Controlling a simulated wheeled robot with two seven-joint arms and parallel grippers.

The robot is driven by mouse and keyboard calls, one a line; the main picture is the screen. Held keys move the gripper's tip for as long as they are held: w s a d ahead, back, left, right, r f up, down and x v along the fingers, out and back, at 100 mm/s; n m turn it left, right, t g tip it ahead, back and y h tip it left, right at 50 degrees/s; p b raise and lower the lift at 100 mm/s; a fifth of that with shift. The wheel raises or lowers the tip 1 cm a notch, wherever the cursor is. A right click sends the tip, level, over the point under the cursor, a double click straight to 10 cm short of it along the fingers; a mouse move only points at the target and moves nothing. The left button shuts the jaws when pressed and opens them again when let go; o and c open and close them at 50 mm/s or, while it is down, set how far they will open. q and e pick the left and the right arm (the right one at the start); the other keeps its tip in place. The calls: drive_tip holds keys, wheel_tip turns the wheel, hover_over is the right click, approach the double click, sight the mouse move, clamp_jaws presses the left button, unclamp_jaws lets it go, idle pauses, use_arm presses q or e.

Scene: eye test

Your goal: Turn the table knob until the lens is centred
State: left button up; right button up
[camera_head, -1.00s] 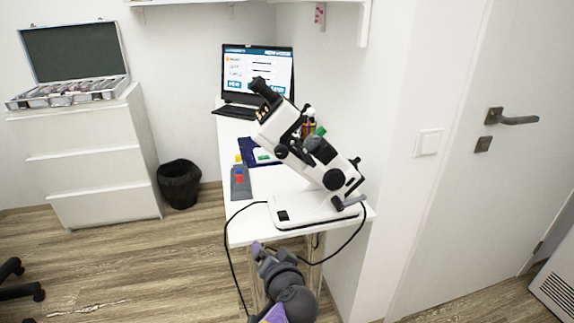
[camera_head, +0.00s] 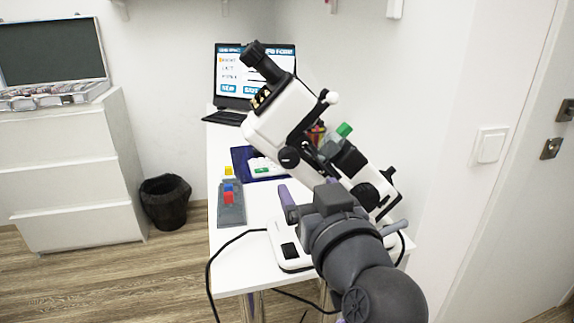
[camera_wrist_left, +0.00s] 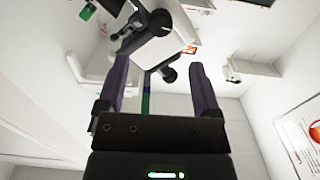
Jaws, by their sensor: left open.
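The white and black microscope (camera_head: 290,107) stands tilted on the white table (camera_head: 232,268). Dark round knobs show on its side, an upper one (camera_head: 289,157) and a lower one (camera_head: 365,194); I cannot tell which is the table knob. My left gripper (camera_head: 308,194) is open and empty, in front of the microscope above its base. It hides part of the base and lower body. In the left wrist view the open fingers (camera_wrist_left: 160,88) have a dark knob (camera_wrist_left: 168,74) of the microscope showing between them; contact is not visible. My right gripper is not in view.
A laptop (camera_head: 229,88) stands at the table's back. A grey holder (camera_head: 231,212) with coloured blocks and a blue mat (camera_head: 240,162) lie left of the microscope. A black cable (camera_head: 212,262) hangs at the front left. A wall rises close on the right.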

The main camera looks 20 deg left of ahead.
sight(291, 160)
use_arm(q)
drive_tip(key=b+x, duration=0.2)
drive_tip(key=x, duration=0.6)
drive_tip(key=shift+w+a, duration=0.3)
drive_tip(key=shift+c, duration=0.8)
drive_tip(key=c, duration=0.9)
drive_tip(key=r+m+p, duration=0.1)
drive_tip(key=p, duration=0.2)
drive_tip(key=shift+m, duration=0.3)
clamp_jaws()
drive_tip(key=shift+f+p, duration=0.25)
drive_tip(key=shift+p, duration=0.05)
drive_tip(key=shift+f, duration=0.15)
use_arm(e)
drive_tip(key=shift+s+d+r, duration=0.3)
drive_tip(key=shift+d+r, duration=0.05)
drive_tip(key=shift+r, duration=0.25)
